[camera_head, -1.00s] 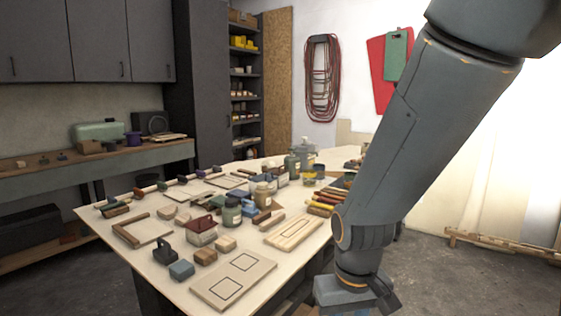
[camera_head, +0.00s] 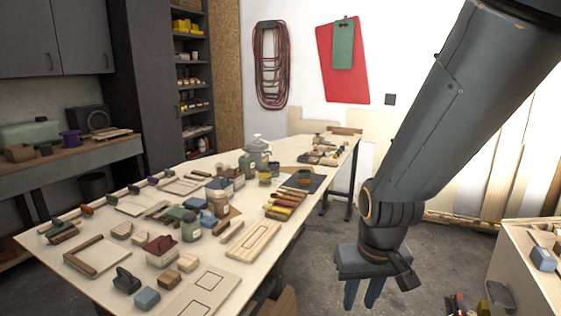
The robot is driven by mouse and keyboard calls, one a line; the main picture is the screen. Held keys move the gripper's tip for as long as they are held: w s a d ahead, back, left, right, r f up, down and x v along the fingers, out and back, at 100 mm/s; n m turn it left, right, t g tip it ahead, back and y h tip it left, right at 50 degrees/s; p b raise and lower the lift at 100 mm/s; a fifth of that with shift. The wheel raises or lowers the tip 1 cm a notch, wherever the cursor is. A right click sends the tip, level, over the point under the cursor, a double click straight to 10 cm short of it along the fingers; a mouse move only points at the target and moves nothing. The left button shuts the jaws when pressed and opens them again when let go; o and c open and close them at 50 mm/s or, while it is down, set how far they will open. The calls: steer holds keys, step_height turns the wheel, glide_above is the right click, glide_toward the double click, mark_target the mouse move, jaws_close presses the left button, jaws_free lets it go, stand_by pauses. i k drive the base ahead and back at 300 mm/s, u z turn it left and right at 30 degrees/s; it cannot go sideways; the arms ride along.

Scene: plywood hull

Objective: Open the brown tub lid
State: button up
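On the long plywood table, a pale tub (camera_head: 162,257) with a dark red-brown lid (camera_head: 160,244) stands near the front. My gripper (camera_head: 361,304) hangs pointing down, right of the table and apart from both tubs. Its two blue-grey fingers stand apart with nothing visible between them; the tips are near the frame's lower edge.
The table (camera_head: 295,150) is crowded with blocks, jars and a pale wooden tray (camera_head: 254,241). Another wooden bench (camera_head: 520,262) with small items stands at the right. A cardboard-brown box (camera_head: 279,302) is low beside the table. Grey floor (camera_head: 440,250) lies open between them.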

mark_target(231, 173)
steer(key=z, duration=0.8)
steer(key=i, duration=3.8)
steer(key=u, duration=2.15)
steer(key=i, duration=0.45)
steer(key=u, duration=0.1)
